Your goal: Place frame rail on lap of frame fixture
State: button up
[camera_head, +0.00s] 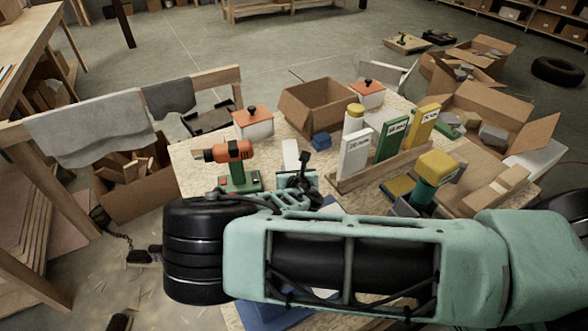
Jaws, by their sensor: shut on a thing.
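My mint-green arm crosses the front of the table from the right and bends at a black joint on the left. My gripper (303,184) appears to be the small mint and black end over the table, mostly blocked by my own arm. What is between its jaws cannot be made out. I cannot clearly pick out the frame rail or the frame fixture. A pale upright piece (291,156) stands just behind the gripper end; I cannot tell what it is. A blue surface (268,316) shows partly under my arm.
An orange and green drill-like tool (236,165) stands left of the gripper. White, green (391,139) and yellow boxes stand at a wooden base on the right. A yellow-topped tool (434,175), a cardboard box (318,104) and red-lidded pots (253,123) crowd the tabletop (190,160).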

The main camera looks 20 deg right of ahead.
jog(key=shift+f, duration=0.2)
jog(key=o, duration=1)
jog(key=shift+r, duration=0.1)
jog(key=shift+o, duration=0.2)
jog(key=shift+r, duration=0.1)
